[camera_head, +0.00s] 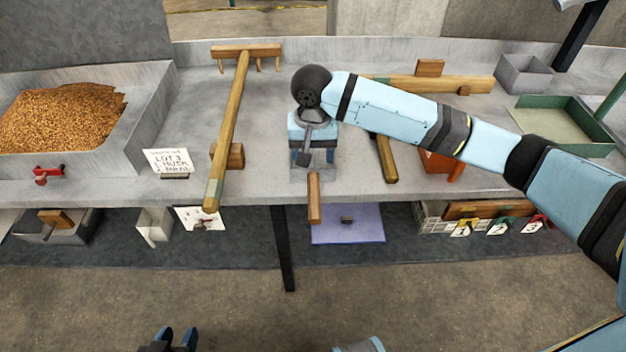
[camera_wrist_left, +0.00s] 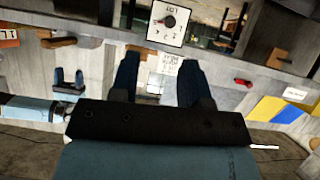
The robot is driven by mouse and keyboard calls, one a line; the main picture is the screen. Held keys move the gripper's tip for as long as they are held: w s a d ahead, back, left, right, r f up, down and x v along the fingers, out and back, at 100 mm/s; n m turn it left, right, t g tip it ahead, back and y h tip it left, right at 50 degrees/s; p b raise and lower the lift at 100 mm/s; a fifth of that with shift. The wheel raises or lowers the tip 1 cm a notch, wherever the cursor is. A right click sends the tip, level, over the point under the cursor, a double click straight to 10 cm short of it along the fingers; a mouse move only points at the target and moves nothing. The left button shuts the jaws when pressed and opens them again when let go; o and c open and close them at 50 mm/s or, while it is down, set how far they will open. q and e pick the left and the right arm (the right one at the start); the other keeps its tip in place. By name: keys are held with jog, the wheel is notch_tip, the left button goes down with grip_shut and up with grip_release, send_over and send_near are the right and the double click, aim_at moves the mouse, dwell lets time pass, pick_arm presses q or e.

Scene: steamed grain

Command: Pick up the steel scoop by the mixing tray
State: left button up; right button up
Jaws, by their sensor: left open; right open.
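A wooden handle (camera_head: 314,198), which looks like the scoop's, sticks out over the table's front edge. The steel part is hidden under my right gripper (camera_head: 314,157), which is open and points down just behind the handle. I cannot tell whether its fingers touch anything. My left gripper (camera_head: 175,340) is open and empty at the bottom of the head view, low in front of the table. In the left wrist view its two dark fingers (camera_wrist_left: 158,80) stand apart with nothing gripped. A grey tray of brown grain (camera_head: 150,122) stands on the table at the left.
A long wooden rake (camera_head: 229,130) lies left of my right gripper. A lot sign (camera_head: 168,161) stands by the grain tray. A green tray (camera_head: 597,147) and a grey bin (camera_head: 524,74) stand at the right. The lower shelf holds a purple mat (camera_head: 348,234) and number tags.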

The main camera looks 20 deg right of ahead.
aim_at(314, 183)
notch_tip(314, 183, down, 6)
jog(key=shift+f+b, duration=0.2)
jog(key=shift+b, duration=0.4)
notch_tip(314, 183, down, 5)
jog(key=shift+w+d+f+b, duration=0.1)
jog(key=shift+w+d+b, duration=0.05)
jog(key=shift+b, duration=0.85)
grip_shut()
